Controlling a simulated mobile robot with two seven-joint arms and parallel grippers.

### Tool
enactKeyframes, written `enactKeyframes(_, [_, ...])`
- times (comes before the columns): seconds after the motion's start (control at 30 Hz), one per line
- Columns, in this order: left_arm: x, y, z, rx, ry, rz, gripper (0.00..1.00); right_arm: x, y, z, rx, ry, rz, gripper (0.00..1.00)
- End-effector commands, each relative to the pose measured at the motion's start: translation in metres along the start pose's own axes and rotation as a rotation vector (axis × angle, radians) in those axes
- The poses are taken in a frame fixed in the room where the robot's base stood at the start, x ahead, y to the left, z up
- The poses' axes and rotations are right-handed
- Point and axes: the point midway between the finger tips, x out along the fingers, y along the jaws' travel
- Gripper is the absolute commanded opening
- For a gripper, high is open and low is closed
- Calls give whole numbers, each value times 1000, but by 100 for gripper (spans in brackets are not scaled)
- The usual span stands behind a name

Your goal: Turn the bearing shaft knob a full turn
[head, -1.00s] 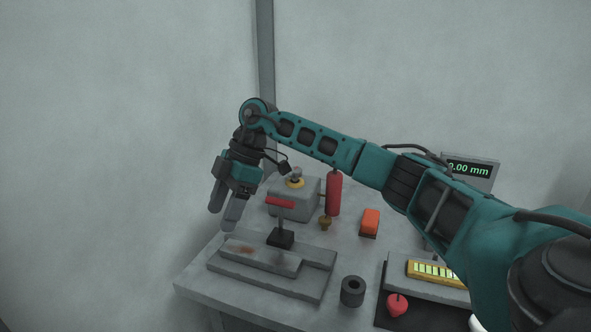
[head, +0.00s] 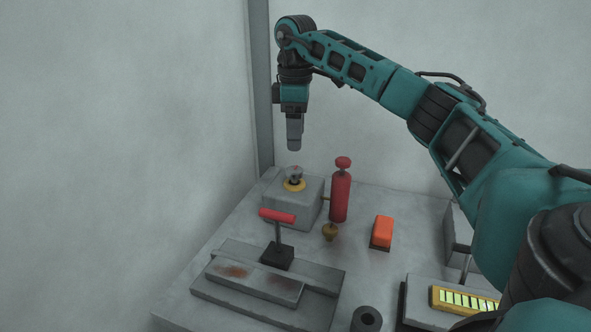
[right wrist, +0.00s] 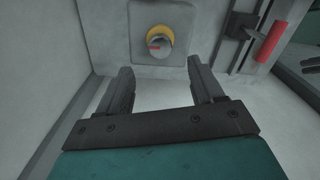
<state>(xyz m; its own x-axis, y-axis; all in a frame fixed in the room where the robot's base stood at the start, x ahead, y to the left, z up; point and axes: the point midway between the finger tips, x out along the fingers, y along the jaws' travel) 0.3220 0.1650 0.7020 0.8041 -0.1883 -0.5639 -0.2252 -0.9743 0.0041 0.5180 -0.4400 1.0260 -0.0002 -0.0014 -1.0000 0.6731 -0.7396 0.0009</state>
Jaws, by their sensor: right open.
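The bearing shaft knob (head: 294,173) is a small grey knob standing in a yellow ring (head: 294,186) on top of a grey block (head: 292,204) at the table's back left corner. In the right wrist view the knob (right wrist: 158,46) shows from above with a small red mark, ahead of the fingers. My right gripper (head: 294,148) points straight down above the knob, with a gap between fingertips and knob. Its two fingers (right wrist: 162,84) are apart with nothing between them. My left gripper is not in view.
A red cylinder (head: 340,196) stands just right of the block. A red-handled lever (head: 277,216) stands in front on a stepped plate (head: 320,290). A brass knob (head: 330,231) and an orange block (head: 382,230) are to the right. Walls stand close behind and left.

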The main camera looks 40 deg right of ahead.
Motion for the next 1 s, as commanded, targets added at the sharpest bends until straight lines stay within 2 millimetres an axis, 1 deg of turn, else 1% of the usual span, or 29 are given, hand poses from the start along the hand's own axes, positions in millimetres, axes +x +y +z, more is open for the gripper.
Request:
enactKeyframes(0.03, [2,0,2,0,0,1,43,14,0,1,0,-4,-2,67])
enactKeyframes(0.1, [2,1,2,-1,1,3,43,30,0,1,0,-4,-2,67])
enactKeyframes(0.3, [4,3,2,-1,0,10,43,69,0,0,-1,-2,-2,67])
enactKeyframes(0.4, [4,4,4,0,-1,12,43,83,-1,0,-1,-1,-2,67])
enactKeyframes(0.6, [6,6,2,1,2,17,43,97,0,0,-1,1,-1,67])
enactKeyframes(0.9, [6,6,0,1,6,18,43,98,0,0,-1,1,0,67])
enactKeyframes(1.0, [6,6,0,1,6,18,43,98,0,0,-1,1,0,57])
